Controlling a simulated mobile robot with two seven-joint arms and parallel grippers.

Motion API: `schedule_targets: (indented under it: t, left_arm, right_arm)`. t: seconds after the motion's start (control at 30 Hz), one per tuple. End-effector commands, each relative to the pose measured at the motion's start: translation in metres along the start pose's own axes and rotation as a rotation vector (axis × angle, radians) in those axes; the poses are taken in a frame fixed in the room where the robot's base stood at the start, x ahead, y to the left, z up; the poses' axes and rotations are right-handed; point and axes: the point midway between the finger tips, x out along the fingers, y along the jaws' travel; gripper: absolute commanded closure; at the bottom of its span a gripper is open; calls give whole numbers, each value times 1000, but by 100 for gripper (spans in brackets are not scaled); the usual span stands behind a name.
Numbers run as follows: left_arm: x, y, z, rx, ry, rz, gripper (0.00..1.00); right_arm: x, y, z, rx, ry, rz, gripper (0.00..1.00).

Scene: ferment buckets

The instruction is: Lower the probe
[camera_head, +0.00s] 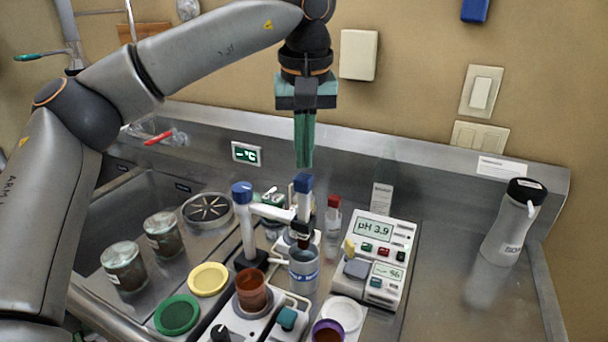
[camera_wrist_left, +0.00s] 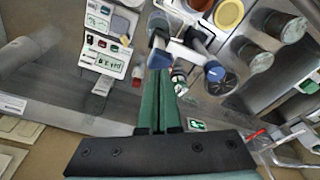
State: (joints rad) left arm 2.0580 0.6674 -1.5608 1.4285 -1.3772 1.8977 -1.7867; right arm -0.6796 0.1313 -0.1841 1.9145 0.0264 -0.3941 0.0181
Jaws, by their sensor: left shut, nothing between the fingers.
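My left gripper (camera_head: 304,164) hangs from above with its long green fingers shut and empty. Its tips are just above the blue cap (camera_head: 303,183) of the probe, and I cannot tell whether they touch it. The probe is held upright by a white stand arm (camera_head: 272,212) over a grey-blue cup (camera_head: 304,272). The stand's post has its own blue top (camera_head: 242,190). In the left wrist view the shut fingers (camera_wrist_left: 160,75) point at a blue cap (camera_wrist_left: 159,55). The probe's lower end is hidden. My right gripper is not in view.
A pH meter reading 3.9 (camera_head: 374,230) stands to the right. A red-capped bottle (camera_head: 333,215) is close beside the probe. A brown cup (camera_head: 251,289), yellow lid (camera_head: 208,279) and green lid (camera_head: 177,314) are in front. A grey bottle (camera_head: 505,230) stands far right; the counter between is mostly clear.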

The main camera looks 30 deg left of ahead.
Motion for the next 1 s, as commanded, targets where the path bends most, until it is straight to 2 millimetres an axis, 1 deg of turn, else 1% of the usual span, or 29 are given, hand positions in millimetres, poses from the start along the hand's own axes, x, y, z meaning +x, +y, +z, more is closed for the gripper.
schedule_targets:
  t: [1.0]
  left_arm:
    - [31, 0, 5, 0, 0, 0, 100]
  right_arm:
    - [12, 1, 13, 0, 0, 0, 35]
